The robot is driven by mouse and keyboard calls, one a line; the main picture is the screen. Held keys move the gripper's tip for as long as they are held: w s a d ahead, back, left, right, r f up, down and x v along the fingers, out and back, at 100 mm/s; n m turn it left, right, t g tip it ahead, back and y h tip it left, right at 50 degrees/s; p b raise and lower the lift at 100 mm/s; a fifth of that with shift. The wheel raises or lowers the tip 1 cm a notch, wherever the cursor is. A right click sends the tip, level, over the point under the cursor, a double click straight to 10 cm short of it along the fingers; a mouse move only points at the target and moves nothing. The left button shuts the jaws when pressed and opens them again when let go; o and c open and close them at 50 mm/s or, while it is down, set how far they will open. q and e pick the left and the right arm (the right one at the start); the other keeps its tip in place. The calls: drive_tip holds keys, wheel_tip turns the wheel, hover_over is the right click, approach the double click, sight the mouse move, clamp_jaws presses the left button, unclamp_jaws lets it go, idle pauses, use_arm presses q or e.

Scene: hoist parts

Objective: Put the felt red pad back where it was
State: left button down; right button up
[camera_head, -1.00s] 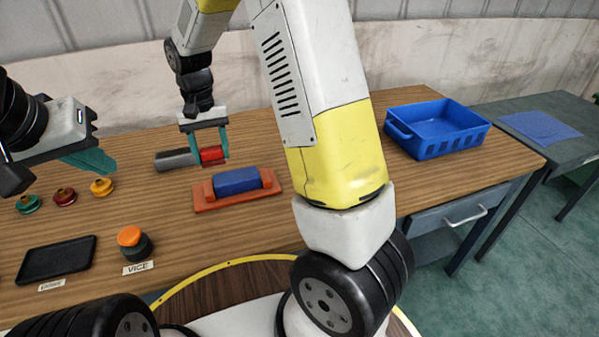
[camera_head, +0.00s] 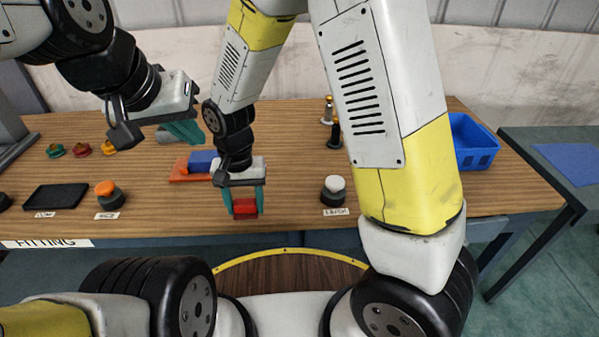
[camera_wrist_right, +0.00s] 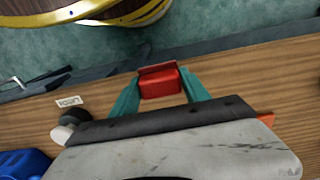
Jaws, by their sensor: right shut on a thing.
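My right gripper (camera_head: 244,212) is shut on a red block-like piece (camera_head: 245,206), which I take to be the felt red pad. It is held above the front part of the wooden table (camera_head: 290,205). In the right wrist view the red piece (camera_wrist_right: 160,84) sits between the teal fingers (camera_wrist_right: 159,100), with a darker red plate along one side. My left gripper (camera_head: 186,132) hangs over the back left of the table with teal fingers; its opening is unclear. A grey cylinder (camera_head: 165,137) lies behind it, partly hidden.
An orange base (camera_head: 178,175) with a blue block (camera_head: 203,160) lies left of my right gripper. An orange-capped button (camera_head: 108,190), a white-capped button (camera_head: 334,186) and a black tray (camera_head: 56,196) stand near the front. A blue crate (camera_head: 472,143) is at right.

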hover_over(284, 190)
drive_tip(key=shift+s+a+f, duration=0.3)
drive_tip(key=shift+s+f, duration=0.1)
drive_tip(key=shift+f, duration=0.35)
drive_tip(key=shift+w+d+f, duration=0.15)
drive_tip(key=shift+w+f, duration=0.05)
drive_tip(key=shift+f, duration=0.7)
drive_tip(key=shift+w+d+f, duration=0.1)
drive_tip(key=shift+w+f, duration=0.05)
drive_tip(key=shift+f, duration=0.75)
drive_tip(key=shift+f, duration=0.15)
drive_tip(key=o, duration=1.4)
